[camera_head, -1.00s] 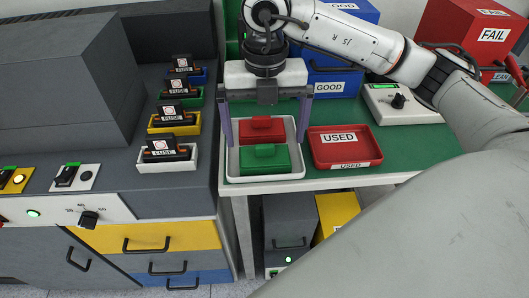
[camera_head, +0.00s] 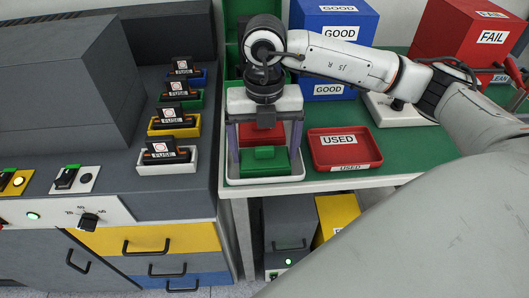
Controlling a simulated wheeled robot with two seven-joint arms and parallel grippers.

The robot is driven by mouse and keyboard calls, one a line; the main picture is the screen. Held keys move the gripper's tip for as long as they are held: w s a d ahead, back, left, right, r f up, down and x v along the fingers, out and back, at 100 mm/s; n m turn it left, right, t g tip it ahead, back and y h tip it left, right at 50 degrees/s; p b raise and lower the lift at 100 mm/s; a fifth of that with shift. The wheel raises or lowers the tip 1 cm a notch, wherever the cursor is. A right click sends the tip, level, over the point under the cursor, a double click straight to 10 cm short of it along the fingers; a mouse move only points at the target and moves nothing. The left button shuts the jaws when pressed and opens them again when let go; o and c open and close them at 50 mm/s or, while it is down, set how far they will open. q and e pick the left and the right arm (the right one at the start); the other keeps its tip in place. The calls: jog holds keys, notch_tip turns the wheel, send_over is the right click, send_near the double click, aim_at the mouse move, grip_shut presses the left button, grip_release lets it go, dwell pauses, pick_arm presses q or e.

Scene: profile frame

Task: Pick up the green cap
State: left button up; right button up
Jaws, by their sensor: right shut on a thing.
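The green cap (camera_head: 265,163) is a small green block with a raised handle. It sits in the front part of a white tray (camera_head: 262,182) at the left end of the green-topped table. A red cap (camera_head: 262,136) lies behind it in the same tray, partly hidden by my gripper. My right gripper (camera_head: 265,166) points down over the tray, one finger on each side of the green cap, and is shut on it. The cap still appears low in the tray; I cannot tell whether it is lifted. My left gripper is not in view.
A red tray labelled USED (camera_head: 345,150) stands right of the white tray. Blue GOOD (camera_head: 335,60) and red FAIL (camera_head: 460,35) boxes are behind. A device (camera_head: 392,112) with a knob is at the right. Several fuses in coloured holders (camera_head: 167,160) line the grey cabinet at left.

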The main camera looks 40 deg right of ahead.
aim_at(265, 147)
jog(key=shift+r, duration=0.15)
notch_tip(265, 147, up, 10)
jog(key=shift+f, duration=0.1)
dwell(0.4)
